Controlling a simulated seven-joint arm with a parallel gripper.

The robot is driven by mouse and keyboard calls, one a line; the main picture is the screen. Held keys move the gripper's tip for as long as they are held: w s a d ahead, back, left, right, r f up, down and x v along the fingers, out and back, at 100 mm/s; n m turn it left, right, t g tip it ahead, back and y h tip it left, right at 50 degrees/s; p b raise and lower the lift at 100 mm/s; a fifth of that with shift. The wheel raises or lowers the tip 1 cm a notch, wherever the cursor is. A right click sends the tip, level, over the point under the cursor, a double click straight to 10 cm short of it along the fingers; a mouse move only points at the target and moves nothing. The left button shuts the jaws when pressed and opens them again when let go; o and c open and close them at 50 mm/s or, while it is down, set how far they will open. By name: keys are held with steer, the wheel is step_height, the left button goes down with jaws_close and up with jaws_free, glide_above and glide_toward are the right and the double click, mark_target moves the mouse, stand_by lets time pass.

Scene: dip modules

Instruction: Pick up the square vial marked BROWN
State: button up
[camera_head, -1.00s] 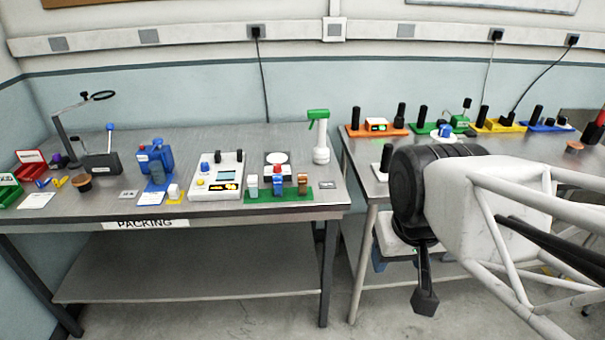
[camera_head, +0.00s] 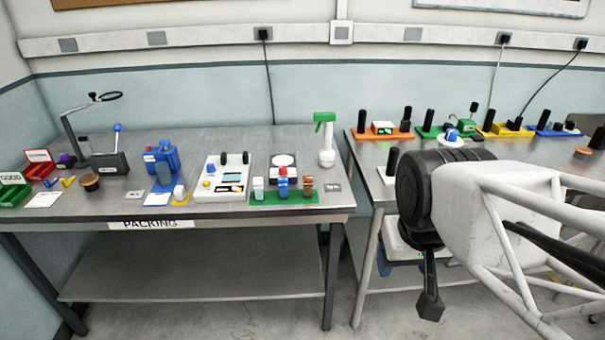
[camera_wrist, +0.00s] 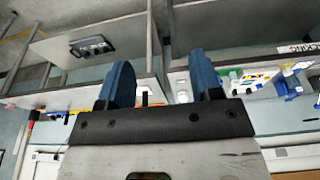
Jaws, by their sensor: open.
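Three small vials stand in a row on a green mat (camera_head: 263,198) at the front right of the packing table. The right one is brown (camera_head: 308,187), the middle one is blue with a red part behind it (camera_head: 283,187), and the left one is pale (camera_head: 258,188). Their lettering is too small to read.
The packing table (camera_head: 120,255) also holds a white device (camera_head: 222,178), a round white scale plate (camera_head: 283,160), a green-topped spray bottle (camera_head: 326,140) and a blue device (camera_head: 162,158). The right table carries several coloured stations with black posts. Clear floor lies before the gap.

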steer(key=shift+o, duration=0.5)
steer(key=t+y, duration=0.1)
steer(key=t, duration=0.5)
glide_toward(309, 182)
steer(key=s+d+r, duration=0.2)
steer(key=s+r, duration=0.1)
steer(key=s, duration=0.4)
steer(key=s+d+r, duration=0.2)
steer(key=s, duration=0.6)
steer(key=w+a+f+t, duration=0.1)
steer(key=w+f, duration=0.2)
steer(key=w, duration=0.2)
steer(key=w+a+f+t, duration=0.2)
steer(key=w+f, duration=0.1)
steer(key=w, duration=0.2)
steer(key=w+a+f+t, duration=0.1)
steer(key=w+f+t, duration=0.1)
steer(key=w+f, duration=0.2)
steer(key=shift+w+a+f+h, duration=0.1)
steer(key=shift+w+a+h, duration=0.1)
steer(key=shift+w, duration=0.3)
steer(key=shift+w+a+h, duration=0.15)
steer(key=shift+w+h, duration=0.05)
steer(key=shift+w, duration=0.3)
steer(key=shift+w, duration=0.1)
steer(key=shift+x, duration=1.25)
